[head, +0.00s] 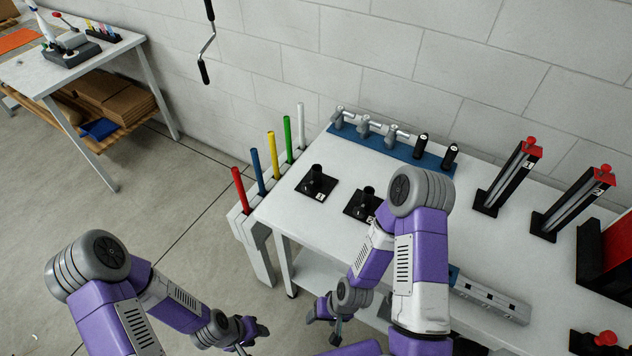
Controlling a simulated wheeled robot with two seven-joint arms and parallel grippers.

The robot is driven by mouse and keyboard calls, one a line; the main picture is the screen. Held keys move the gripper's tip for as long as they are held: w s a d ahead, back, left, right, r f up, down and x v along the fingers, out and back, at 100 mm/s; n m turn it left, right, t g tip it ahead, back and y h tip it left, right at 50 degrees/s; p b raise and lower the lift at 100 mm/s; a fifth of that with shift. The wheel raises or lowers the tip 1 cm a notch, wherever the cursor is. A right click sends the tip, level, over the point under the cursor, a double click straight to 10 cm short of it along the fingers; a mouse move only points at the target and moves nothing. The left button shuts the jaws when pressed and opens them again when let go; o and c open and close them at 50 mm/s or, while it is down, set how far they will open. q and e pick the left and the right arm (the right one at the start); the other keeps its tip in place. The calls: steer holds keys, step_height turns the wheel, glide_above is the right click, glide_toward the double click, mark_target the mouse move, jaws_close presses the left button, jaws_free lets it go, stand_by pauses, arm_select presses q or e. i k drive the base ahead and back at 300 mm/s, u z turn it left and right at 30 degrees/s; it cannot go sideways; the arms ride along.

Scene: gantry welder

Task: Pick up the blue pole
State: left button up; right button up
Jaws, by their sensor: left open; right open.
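The blue pole (257,171) stands upright in a light grey rack (256,247) at the left end of the white table. It is between a red pole (241,189) and a yellow pole (273,154). A green pole (288,138) and a white pole (301,125) stand farther back in the same rack. My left gripper (246,345) is open and empty, low in front of the rack and well apart from the pole. My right gripper (336,336) is open, below the table's front edge; its fingertips are small and partly hidden.
The white table (290,213) carries two black numbered holders (317,184), a blue tool board (385,147) and red-topped black stands (508,176). A block wall is behind. A second table (70,68) stands at the far left. The floor left of the rack is free.

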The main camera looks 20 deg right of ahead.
mark_target(255, 156)
steer(key=u, duration=1.75)
steer(key=i, duration=1.9)
steer(key=z, duration=3.1)
